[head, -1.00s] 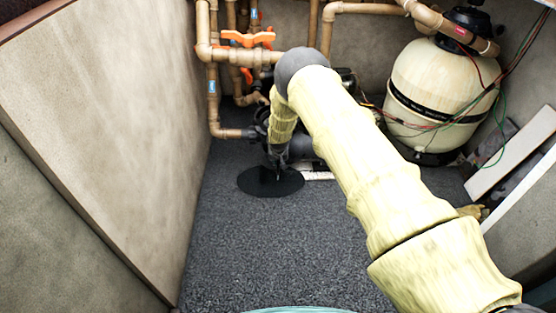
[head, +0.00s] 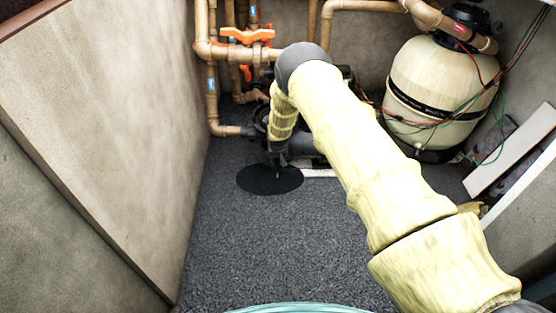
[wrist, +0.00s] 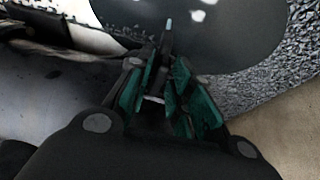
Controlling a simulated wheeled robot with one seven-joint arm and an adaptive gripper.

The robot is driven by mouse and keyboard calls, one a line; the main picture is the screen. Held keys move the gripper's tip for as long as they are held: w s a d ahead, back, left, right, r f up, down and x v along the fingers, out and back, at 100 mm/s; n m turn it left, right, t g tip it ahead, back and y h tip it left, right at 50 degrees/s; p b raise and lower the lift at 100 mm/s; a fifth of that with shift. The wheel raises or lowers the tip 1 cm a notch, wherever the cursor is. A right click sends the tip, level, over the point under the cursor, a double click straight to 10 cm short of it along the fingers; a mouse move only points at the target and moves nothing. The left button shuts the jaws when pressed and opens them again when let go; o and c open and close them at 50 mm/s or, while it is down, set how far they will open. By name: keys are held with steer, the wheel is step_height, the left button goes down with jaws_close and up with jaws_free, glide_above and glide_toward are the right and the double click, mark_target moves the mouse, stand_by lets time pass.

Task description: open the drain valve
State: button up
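My gripper (wrist: 163,85) points down at the floor beside the pipework, with green pads on both fingers. In the wrist view a thin dark piece with a pale tip (wrist: 168,27) stands in line with the narrow gap between the pads; I cannot tell whether they touch it or whether it is the drain valve's handle. In the head view my gripper (head: 276,163) is small and dark, just above a black round patch (head: 270,181). Orange valve handles (head: 247,36) sit on the brown pipes, up and left of my gripper. The drain valve is not clearly identifiable.
A cream filter tank (head: 440,90) stands at the back right, with loose red and green wires. Pale boards (head: 512,150) lean at the right. A beige wall (head: 110,120) bounds the left.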

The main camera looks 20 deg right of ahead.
steer(key=v, duration=1.1)
steer(key=shift+s+r, duration=0.25)
steer(key=s+a+f+g+p, duration=0.1)
steer(key=s+f, duration=0.3)
steer(key=s, duration=0.6)
steer(key=s+f+n+y, duration=0.1)
steer(key=s+f, duration=0.2)
steer(key=s, duration=0.8)
steer(key=s+a+f+g+p, duration=0.1)
steer(key=s+f, duration=0.3)
steer(key=s, duration=0.6)
steer(key=s+a+r+n+g, duration=0.1)
steer(key=s+r, duration=0.1)
steer(key=s, duration=1.2)
steer(key=s+a+r+n+g, duration=0.1)
steer(key=s+r, duration=0.2)
steer(key=s, duration=1)
step_height(320, 180, up, 38)
steer(key=p, duration=3.8)
steer(key=shift+s+d+p, duration=0.15)
steer(key=shift+s+p, duration=0.05)
steer(key=shift+p, duration=0.2)
